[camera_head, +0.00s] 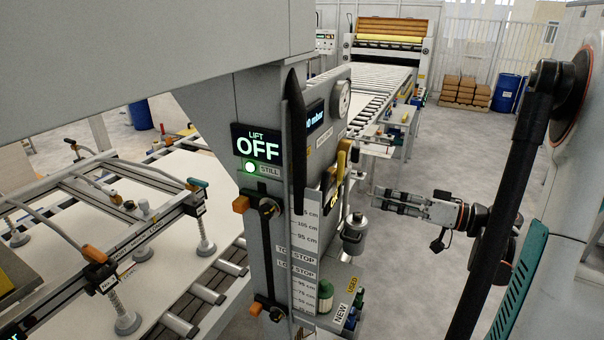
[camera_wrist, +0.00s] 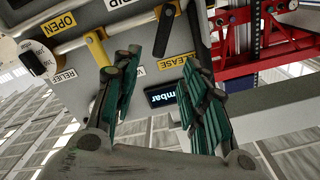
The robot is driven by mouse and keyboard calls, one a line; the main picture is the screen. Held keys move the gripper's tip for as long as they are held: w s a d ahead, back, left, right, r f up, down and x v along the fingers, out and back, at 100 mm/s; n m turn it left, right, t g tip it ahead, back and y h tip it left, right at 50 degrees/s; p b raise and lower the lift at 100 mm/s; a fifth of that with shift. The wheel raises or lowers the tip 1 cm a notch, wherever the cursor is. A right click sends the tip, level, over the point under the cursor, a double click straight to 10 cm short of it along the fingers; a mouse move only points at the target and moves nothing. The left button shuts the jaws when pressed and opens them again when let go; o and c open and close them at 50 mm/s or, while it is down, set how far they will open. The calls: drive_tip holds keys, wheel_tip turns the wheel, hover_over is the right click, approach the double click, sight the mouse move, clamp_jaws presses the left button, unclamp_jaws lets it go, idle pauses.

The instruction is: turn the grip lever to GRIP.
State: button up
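A label reading "RIP" (camera_wrist: 122,2) is cut off at the top edge. A yellow handle (camera_wrist: 97,48) stands left of it, near the OPEN label (camera_wrist: 55,25). I cannot tell for certain which handle is the grip lever. My gripper (camera_wrist: 160,60) is open and empty, its green-padded fingers apart, with no clear contact. In the head view, my gripper (camera_head: 378,201) points left at the panel side, right of a yellow handle (camera_head: 342,160).
The grey column carries a display (camera_head: 257,146) reading LIFT OFF and STILL. A round gauge (camera_head: 341,98) and a mbar display (camera_head: 315,115) sit on its side. A metal cylinder (camera_head: 354,235) hangs below my gripper.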

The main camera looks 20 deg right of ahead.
sight(329, 185)
drive_tip(key=p+x, duration=0.1)
drive_tip(key=x, duration=1.2)
drive_tip(key=shift+w+a, duration=0.2)
drive_tip(key=shift+a, duration=0.05)
drive_tip(key=shift+c, duration=0.6)
clamp_jaws()
